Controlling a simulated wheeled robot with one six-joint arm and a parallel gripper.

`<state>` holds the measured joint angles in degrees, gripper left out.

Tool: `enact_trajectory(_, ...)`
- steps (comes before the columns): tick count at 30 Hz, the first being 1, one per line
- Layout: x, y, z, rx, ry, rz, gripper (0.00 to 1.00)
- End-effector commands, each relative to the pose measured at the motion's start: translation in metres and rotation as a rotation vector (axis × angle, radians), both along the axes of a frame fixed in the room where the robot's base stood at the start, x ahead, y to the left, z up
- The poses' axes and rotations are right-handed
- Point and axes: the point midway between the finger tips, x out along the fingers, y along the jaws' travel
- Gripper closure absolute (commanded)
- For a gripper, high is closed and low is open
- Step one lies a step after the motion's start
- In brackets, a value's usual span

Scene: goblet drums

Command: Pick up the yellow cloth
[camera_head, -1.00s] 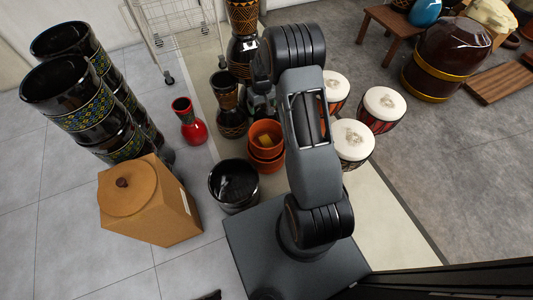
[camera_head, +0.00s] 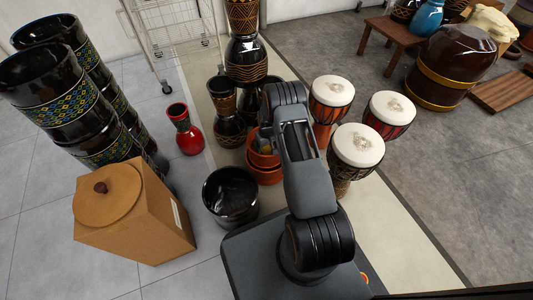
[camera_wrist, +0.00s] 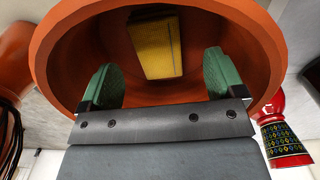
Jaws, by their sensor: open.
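The yellow cloth (camera_wrist: 154,48) lies inside an orange pot (camera_wrist: 50,45), shown as a ribbed yellow rectangle in the wrist view. In the head view the pot is the top one of a stack of orange pots (camera_head: 264,174), partly hidden by my arm. My gripper (camera_wrist: 162,75) is open, with its two green-padded fingers apart at the pot's mouth. The cloth shows beyond and between the fingertips, with nothing held. My gripper is mostly hidden behind my arm in the head view.
A black pot (camera_head: 231,197) stands left of the stack. A red vase (camera_head: 185,130) and patterned black drums (camera_head: 228,115) stand behind it. White-topped drums (camera_head: 357,148) stand close on the right. A brown box (camera_head: 150,225) is at the lower left.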

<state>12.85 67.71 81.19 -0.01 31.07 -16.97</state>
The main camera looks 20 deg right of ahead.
Motion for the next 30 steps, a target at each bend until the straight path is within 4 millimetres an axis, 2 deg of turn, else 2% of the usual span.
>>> enact_trajectory(5,0.000,0.000,-0.007,0.000,0.001,0.000,0.12)
enact_trajectory(16,0.001,-0.003,-0.053,0.000,0.001,0.000,0.12)
enact_trajectory(24,0.001,-0.003,-0.054,0.000,0.000,0.000,0.12)
enact_trajectory(30,0.001,-0.003,-0.054,0.000,0.000,0.000,0.30)
